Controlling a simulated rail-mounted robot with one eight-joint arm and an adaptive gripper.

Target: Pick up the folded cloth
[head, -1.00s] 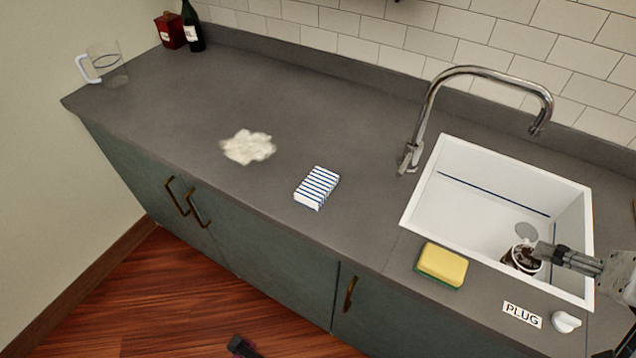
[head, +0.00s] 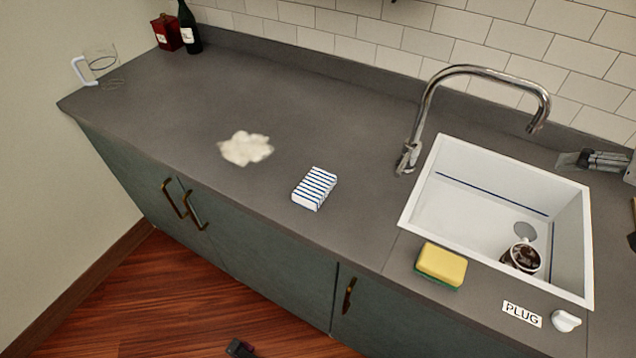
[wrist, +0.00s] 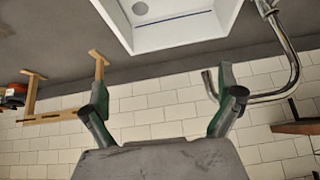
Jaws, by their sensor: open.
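The folded cloth (head: 315,188) is white with blue stripes. It lies flat on the grey counter, left of the sink, in the head view. My gripper (head: 592,160) is at the right edge of the head view, beyond the sink's back right corner, well away from the cloth. In the wrist view my gripper (wrist: 163,82) has its two fingers spread wide with nothing between them. The cloth does not show in the wrist view.
A white sink (head: 480,210) holds a mug (head: 522,257) with dark contents. A tall faucet (head: 425,110) rises behind it. A yellow sponge (head: 441,265) lies in front. A pale spill (head: 246,149) is left of the cloth. The counter around the cloth is clear.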

